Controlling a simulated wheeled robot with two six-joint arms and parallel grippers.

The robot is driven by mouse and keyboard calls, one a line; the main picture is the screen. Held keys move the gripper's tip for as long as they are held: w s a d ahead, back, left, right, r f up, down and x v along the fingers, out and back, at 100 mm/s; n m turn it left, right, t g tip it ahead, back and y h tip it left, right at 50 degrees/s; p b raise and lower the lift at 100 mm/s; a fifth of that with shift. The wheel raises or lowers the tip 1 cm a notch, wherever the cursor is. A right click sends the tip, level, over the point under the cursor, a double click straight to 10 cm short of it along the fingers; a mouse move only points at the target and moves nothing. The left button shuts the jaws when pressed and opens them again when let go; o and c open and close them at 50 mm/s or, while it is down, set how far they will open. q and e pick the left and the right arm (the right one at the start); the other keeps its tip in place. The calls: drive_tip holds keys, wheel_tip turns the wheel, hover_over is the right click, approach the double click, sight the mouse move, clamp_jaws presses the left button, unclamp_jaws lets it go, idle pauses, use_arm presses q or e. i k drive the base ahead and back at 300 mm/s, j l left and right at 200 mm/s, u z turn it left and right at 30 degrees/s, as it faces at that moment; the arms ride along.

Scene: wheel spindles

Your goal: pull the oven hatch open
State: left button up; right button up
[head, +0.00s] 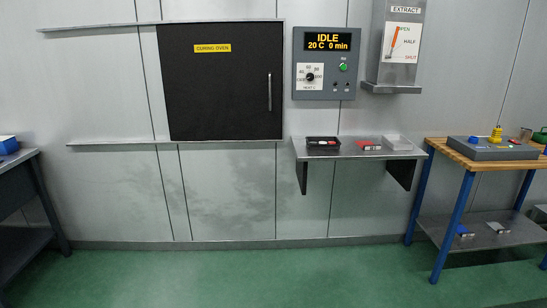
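The oven hatch (220,95) is a dark flat panel in the wall with a yellow "CURING OVEN" label (212,48). It sits between an upper and a lower metal rail and appears closed. Its vertical metal handle (269,92) is near the hatch's right edge. Neither of my grippers shows in the head view, and nothing touches the handle.
Right of the hatch is a control panel (326,63) reading "IDLE 20 C 0 min". Below it a wall shelf (345,154) juts out, holding small trays. A wooden-topped bench (462,163) stands at right, a dark table (22,158) at left. The green floor (240,275) in front is clear.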

sight(221, 81)
drive_tip(key=i, duration=1.7)
